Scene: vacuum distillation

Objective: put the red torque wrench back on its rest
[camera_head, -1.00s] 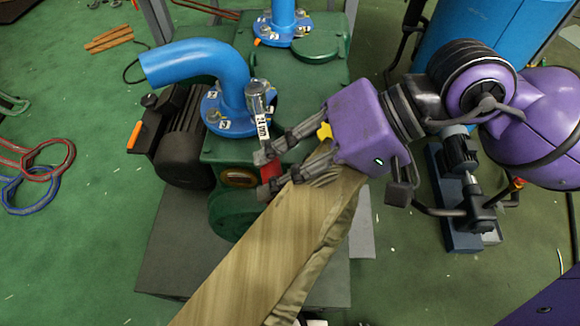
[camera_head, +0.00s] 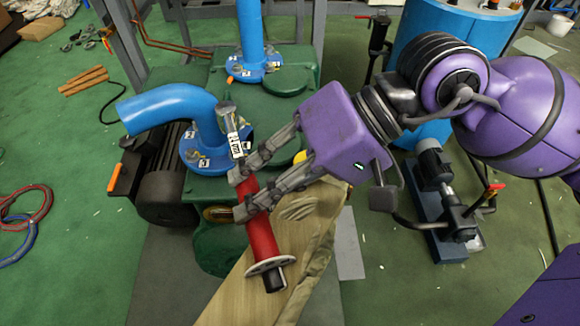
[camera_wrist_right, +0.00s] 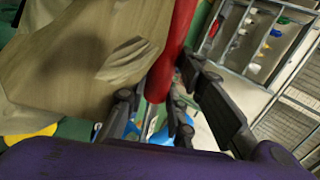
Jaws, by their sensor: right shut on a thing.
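The red torque wrench (camera_head: 262,235) has a silver head at its upper end and a pale disc with a black end piece at its lower end. My right gripper (camera_head: 241,195) is shut around its red shaft in the head view. The wrench is tilted, its head by the blue pipe elbow and its disc in front of a wooden board (camera_head: 232,297). In the right wrist view the red shaft (camera_wrist_right: 172,48) runs between the fingers (camera_wrist_right: 155,115). I cannot make out the wrench's rest. My left gripper is out of view.
The blue pipe elbow (camera_head: 165,105) and green pump body (camera_head: 290,108) stand close behind the wrench. Tan cloth (camera_head: 316,272) hangs along the board's right edge. A small blue pump unit (camera_head: 440,205) stands at right. Red and blue hoses (camera_head: 22,222) lie on the floor at left.

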